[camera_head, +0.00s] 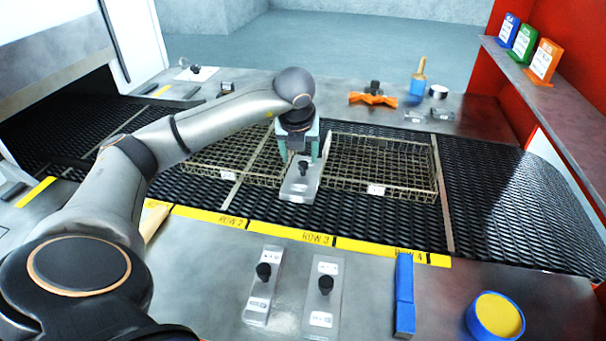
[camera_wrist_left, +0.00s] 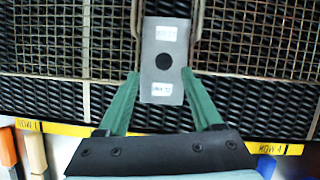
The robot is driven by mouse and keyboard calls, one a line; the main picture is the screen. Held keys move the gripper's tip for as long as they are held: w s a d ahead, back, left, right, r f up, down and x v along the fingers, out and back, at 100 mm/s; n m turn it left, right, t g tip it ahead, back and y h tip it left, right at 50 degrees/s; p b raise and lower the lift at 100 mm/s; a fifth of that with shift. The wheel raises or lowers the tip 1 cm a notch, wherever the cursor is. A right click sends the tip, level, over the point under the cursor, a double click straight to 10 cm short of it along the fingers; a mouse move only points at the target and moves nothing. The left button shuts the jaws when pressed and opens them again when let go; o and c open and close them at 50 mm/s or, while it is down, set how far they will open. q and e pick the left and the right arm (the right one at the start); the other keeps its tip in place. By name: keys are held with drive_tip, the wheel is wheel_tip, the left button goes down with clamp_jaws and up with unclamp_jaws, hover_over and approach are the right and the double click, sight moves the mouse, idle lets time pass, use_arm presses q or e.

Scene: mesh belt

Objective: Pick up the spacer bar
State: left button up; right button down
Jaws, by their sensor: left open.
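A grey spacer bar (camera_head: 299,187) with a black knob and small labels sits between two wire baskets on the mesh belt. It also shows in the left wrist view (camera_wrist_left: 161,32), with a label on each side of the knob. My left gripper (camera_head: 306,154) is open over this bar. In the left wrist view its green fingers (camera_wrist_left: 161,76) lie on either side of the bar's near part; I cannot tell whether they touch it. Two similar bars with black knobs, one left (camera_head: 262,288) and one right (camera_head: 322,297), lie on the front table. My right gripper is not in view.
The left basket (camera_head: 215,173) and right basket (camera_head: 385,190) flank the bar closely. Yellow row strips (camera_head: 290,235) edge the belt. A blue bar (camera_head: 404,295) and a blue-rimmed yellow tub (camera_head: 496,316) stand front right. The belt's right end is clear.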

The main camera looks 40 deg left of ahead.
sight(303, 163)
use_arm(q)
drive_tip(key=x, duration=0.4)
drive_tip(key=shift+w+d+f+p, duration=0.1)
drive_tip(key=shift+w+f+p, duration=0.1)
drive_tip(key=shift+w+p, duration=0.25)
clamp_jaws()
drive_tip(key=shift+r, duration=0.15)
idle(0.9)
